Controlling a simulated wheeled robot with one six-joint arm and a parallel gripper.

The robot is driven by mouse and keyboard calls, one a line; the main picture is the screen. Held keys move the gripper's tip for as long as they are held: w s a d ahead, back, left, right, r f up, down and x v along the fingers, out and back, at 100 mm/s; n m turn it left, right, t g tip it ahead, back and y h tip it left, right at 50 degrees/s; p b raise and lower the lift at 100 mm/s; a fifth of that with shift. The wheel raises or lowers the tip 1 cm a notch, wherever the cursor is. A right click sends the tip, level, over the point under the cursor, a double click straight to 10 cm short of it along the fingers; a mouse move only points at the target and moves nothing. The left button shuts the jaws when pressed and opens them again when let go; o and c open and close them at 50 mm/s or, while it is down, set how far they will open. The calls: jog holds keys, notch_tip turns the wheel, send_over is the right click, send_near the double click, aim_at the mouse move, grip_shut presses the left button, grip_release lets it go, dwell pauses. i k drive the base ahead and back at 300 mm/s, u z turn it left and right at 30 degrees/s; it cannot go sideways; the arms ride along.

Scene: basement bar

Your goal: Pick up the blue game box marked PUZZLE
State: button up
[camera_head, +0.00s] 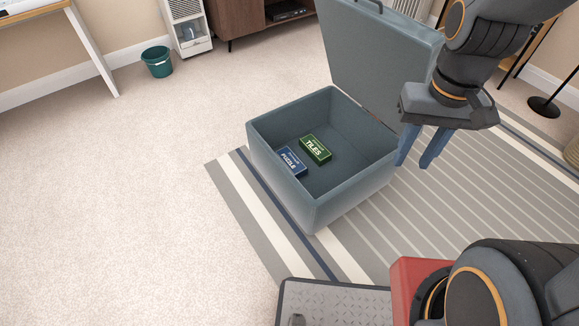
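The blue game box marked PUZZLE (290,161) lies flat inside an open grey-blue chest (352,193), near its left wall. A green game box marked TILES (316,149) lies beside it to the right. The chest's lid (378,55) stands raised at the back. My gripper (419,160) hangs with its blue fingers pointing down at the chest's right side, apart from both boxes. The fingers look spaced a little apart, with nothing seen between them.
The chest stands on a striped grey rug (480,195). The raised lid is close to my arm. Open carpet (130,200) lies to the left, with a green bin (158,67) and a desk (92,45) farther back. A dark stand base (544,107) is at the right.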

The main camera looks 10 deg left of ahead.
aim_at(296, 165)
jog(key=z, duration=0.55)
jog(key=k, duration=1.25)
jog(key=z, duration=0.7)
jog(key=i, duration=1.95)
jog(key=u, duration=1.45)
jog(key=i, duration=0.7)
jog(key=u, duration=0.75)
